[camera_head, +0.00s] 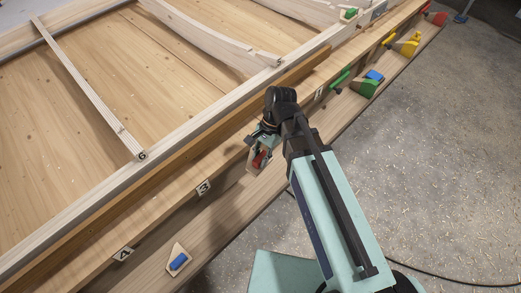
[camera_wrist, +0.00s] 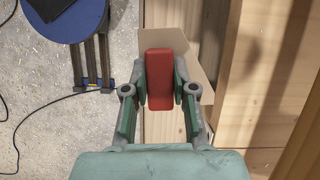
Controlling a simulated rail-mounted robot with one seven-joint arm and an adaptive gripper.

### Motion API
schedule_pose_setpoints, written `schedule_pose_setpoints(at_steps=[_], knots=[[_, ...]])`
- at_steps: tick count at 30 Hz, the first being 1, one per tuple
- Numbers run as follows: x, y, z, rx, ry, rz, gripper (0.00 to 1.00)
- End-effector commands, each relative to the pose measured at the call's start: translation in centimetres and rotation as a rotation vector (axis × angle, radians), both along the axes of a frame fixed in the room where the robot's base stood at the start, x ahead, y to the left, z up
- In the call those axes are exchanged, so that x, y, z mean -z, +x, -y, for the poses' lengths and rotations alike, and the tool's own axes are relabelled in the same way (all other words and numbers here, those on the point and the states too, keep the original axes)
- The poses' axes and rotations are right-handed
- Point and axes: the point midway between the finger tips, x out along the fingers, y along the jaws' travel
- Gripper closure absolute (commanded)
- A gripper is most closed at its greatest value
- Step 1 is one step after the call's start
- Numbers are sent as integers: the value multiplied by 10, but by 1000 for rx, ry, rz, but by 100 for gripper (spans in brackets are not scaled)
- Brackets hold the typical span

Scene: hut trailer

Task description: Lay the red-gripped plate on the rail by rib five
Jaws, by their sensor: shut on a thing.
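My gripper (camera_head: 262,150) is shut on the red-gripped plate. Its red grip (camera_wrist: 166,78) sits between the two fingers in the wrist view, and the pale wooden plate (camera_wrist: 182,38) shows behind it. In the head view the red grip (camera_head: 260,158) shows small under my wrist, over the lower wooden ledge near the tag 3. The long pale rail (camera_head: 200,130) runs diagonally beyond my gripper. A curved rib (camera_head: 205,38) meets it farther up right, with a small tag that looks like 5. My wrist hides part of the plate in the head view.
A straight rib tagged 6 (camera_head: 92,90) lies left. A blue-gripped plate (camera_head: 178,262) lies on the ledge (camera_head: 225,205) in front. Green, blue, yellow and red-gripped pieces (camera_head: 365,86) lie up right. A blue round stool (camera_wrist: 75,18) stands on the floor.

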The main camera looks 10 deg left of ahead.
Motion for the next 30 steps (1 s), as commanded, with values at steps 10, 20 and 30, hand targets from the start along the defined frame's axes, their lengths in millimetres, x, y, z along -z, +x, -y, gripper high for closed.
schedule_pose_setpoints(at_steps=[10,20,30], knots=[[-10,-1,-2,-2,-1,-2,100],[-6,17,2,0,1,2,100],[-54,80,77,101,3,4,100]])
